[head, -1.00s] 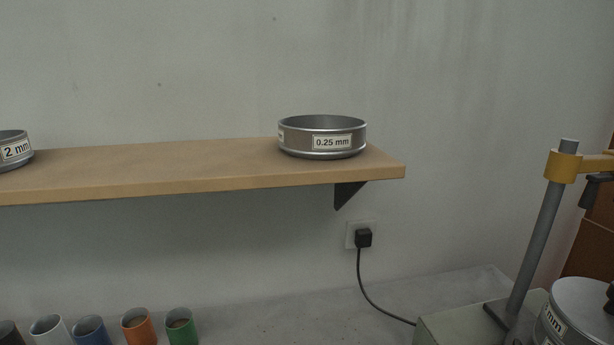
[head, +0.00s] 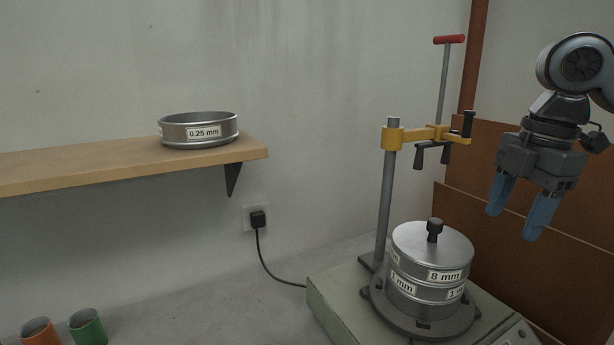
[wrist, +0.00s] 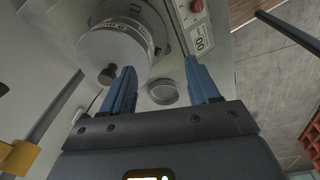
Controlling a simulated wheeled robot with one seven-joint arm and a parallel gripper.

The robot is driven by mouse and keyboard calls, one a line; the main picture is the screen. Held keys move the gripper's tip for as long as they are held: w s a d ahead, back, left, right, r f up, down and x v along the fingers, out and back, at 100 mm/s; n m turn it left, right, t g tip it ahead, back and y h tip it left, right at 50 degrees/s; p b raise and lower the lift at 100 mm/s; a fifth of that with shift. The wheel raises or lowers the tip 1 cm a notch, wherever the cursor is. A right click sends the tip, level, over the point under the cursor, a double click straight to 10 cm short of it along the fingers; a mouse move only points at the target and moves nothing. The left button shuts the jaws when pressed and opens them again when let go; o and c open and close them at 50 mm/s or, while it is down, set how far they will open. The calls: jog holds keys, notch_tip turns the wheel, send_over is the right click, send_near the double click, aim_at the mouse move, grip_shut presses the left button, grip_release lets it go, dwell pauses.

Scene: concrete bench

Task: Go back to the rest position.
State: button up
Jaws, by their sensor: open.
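My gripper (head: 515,215) is in the air at the right of the head view, its two blue fingers pointing down, apart and empty. It is to the right of and above the sieve stack (head: 430,270), which stands on the shaker and carries a lid with a black knob. Labels on the stack read "8 mm" and "1 mm". In the wrist view the blue fingers (wrist: 163,90) are spread, with the stack (wrist: 115,48) beyond the left finger. A small round metal dish (wrist: 163,92) shows between the fingers, lower down, and nothing is held.
A shelf (head: 100,170) on the left holds a 0.25 mm sieve (head: 199,130). The clamp post (head: 386,195) with its yellow arm (head: 415,134) rises beside the stack. Orange (head: 40,332) and green (head: 87,327) cups stand at lower left. A brown panel (head: 490,160) is behind my gripper.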

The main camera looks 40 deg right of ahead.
jog(key=w+a+r+m+t+y, duration=0.2)
jog(key=w+a+m+t+y, duration=0.15)
jog(key=w+a+t, duration=0.75)
jog(key=w+a+r+m+t+y, duration=0.25)
jog(key=w+a+m+t, duration=0.3)
jog(key=w+a, duration=0.85)
jog(key=s+a+f+m+h, duration=0.3)
jog(key=s+f+m+h, duration=0.15)
jog(key=s+f, duration=0.4)
jog(key=s+a+f+m+h, duration=0.35)
jog(key=s+f+m, duration=0.2)
jog(key=f, duration=0.55)
jog(key=s+f+n+g, duration=0.1)
jog(key=s+f+n, duration=0.1)
jog(key=s, duration=1)
jog(key=s+f+n+g+y, duration=0.1)
jog(key=s+f+n+g, duration=0.1)
jog(key=s, duration=1)
jog(key=f+n, duration=0.1)
jog(key=n, duration=0.1)
jog(key=shift+d+n+y, duration=0.3)
jog(key=shift+d, duration=0.1)
